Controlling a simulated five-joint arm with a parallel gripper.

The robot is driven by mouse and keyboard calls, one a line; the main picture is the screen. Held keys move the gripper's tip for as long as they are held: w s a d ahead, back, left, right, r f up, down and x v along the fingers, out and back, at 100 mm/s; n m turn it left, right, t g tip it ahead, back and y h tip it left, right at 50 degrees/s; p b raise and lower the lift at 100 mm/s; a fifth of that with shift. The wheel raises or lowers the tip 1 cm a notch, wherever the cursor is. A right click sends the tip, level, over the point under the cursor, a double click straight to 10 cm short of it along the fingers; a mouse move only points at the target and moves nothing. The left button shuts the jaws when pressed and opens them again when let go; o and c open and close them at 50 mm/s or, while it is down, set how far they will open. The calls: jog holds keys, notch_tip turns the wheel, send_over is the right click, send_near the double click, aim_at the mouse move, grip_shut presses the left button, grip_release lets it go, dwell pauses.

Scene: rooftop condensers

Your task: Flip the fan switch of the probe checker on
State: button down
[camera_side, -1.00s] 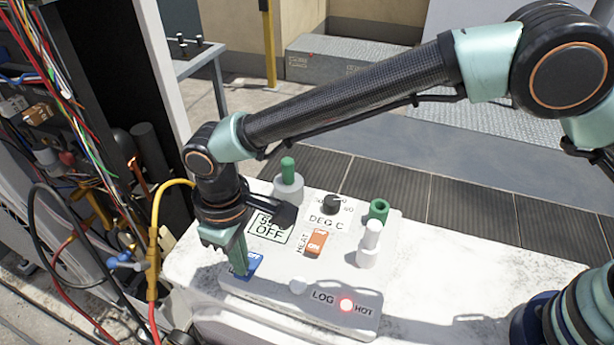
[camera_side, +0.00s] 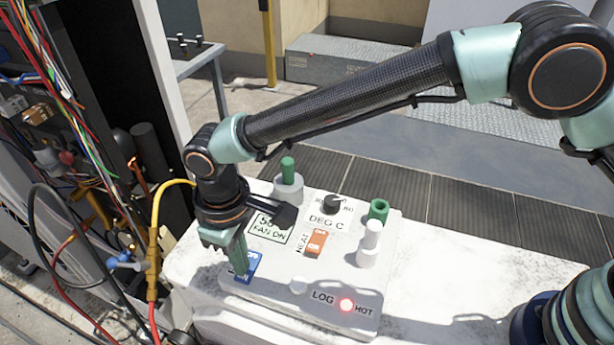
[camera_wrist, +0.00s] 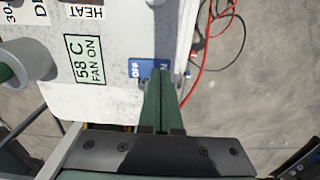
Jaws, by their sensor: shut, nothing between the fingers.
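The probe checker (camera_side: 330,280) is a white box on a pale, worn ledge. Its blue fan switch (camera_side: 253,262) sits at the near left corner; it also shows in the wrist view (camera_wrist: 138,66), marked OFF at its left end and partly covered by my fingers. My gripper (camera_side: 242,272) is shut and empty, pointing down with its green fingertips at the blue switch; in the wrist view the fingertips (camera_wrist: 161,76) lie over its right part. Whether they touch it, I cannot tell. The display (camera_side: 268,229) reads 58 C, FAN ON, clearest in the wrist view (camera_wrist: 86,60).
Wiring hangs left.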

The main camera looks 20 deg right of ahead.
notch_tip(320, 180, up, 6)
dwell(0.7)
jog(key=shift+r, duration=0.1)
